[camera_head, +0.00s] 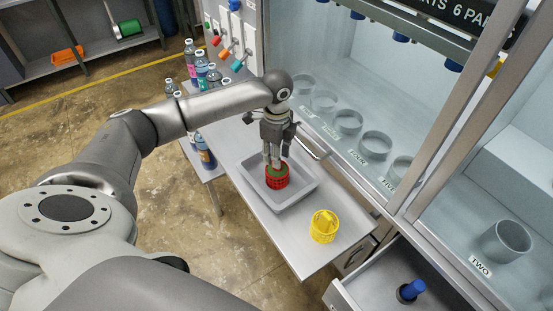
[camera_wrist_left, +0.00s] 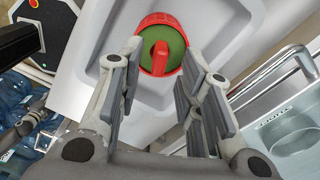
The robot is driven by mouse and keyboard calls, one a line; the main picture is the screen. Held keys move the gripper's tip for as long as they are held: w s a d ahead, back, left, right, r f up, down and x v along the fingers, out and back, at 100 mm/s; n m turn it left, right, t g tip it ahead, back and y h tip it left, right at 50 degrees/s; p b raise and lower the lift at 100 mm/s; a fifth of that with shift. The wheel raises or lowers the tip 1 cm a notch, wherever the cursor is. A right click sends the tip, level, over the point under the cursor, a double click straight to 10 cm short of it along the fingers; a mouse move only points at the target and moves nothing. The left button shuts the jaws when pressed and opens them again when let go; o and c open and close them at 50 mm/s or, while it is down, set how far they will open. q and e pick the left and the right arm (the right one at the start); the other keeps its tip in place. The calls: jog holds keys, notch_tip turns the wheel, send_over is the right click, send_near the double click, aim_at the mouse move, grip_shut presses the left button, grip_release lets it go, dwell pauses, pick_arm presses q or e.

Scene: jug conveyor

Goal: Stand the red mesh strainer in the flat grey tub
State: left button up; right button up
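The red mesh strainer (camera_head: 277,181) stands upright in the flat grey tub (camera_head: 304,195), inside its rim. Its top is green with a red bar across it, which shows clearly in the left wrist view (camera_wrist_left: 160,57). My left gripper (camera_head: 272,160) is directly above the strainer, pointing down. In the left wrist view its two fingers (camera_wrist_left: 158,75) are spread apart, with the red bar between them and not gripped. The fingers hide part of the strainer's top in the head view. My right gripper is not in view.
A yellow mesh strainer (camera_head: 324,227) stands on the metal table right of the tub. Several bottles (camera_head: 201,72) stand at the table's left. A cabinet with labelled grey rings (camera_head: 348,122) is behind. An open drawer (camera_head: 385,285) holds a blue-topped item (camera_head: 411,290).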

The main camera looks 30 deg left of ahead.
pick_arm(q)
notch_tip(320, 180, up, 10)
jog(key=b, duration=0.1)
